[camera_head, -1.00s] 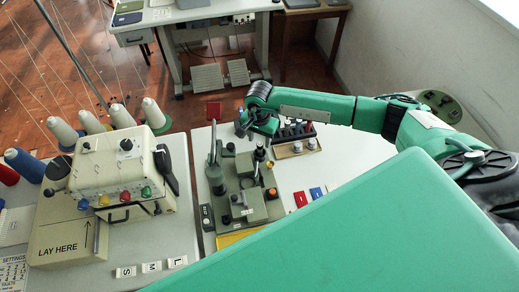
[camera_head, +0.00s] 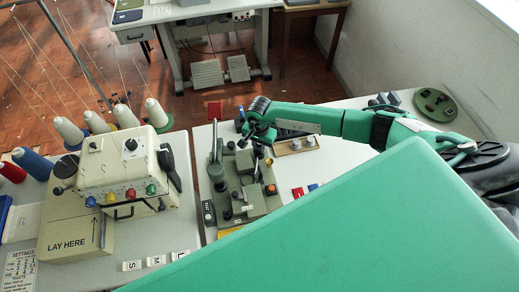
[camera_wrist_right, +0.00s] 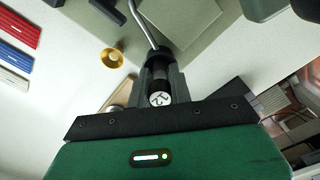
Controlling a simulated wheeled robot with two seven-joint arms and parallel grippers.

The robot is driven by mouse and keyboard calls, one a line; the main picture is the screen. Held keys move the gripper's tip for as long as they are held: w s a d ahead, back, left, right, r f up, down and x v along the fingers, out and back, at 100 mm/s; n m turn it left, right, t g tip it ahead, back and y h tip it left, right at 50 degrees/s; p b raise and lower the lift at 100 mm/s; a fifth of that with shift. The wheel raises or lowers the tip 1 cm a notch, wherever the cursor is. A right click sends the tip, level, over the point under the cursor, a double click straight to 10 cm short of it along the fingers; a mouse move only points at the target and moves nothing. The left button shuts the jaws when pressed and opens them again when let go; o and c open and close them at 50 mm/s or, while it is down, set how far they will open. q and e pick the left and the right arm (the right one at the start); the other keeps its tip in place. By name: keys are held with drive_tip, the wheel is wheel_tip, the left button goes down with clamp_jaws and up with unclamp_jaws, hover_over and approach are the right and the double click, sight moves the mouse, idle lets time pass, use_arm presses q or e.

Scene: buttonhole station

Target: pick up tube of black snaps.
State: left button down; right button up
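My right gripper (camera_head: 262,136) reaches in from the right and is above the far end of the grey-green press. In the right wrist view, its two dark fingers (camera_wrist_right: 160,78) lie close on both sides of a dark tube. The tube (camera_wrist_right: 160,98) has a white round end with black marks like "12" facing the camera. The gripper looks shut on it. Whether this tube holds black snaps cannot be read. My left gripper is not in view.
The press (camera_head: 240,190) with its lever stands below the right gripper. A wooden block with silver caps (camera_head: 297,145) is just right of it. A cream sewing unit (camera_head: 118,170) is at left. A green panel covers the lower right.

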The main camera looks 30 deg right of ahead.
clamp_jaws()
drive_tip(key=shift+r, duration=0.1)
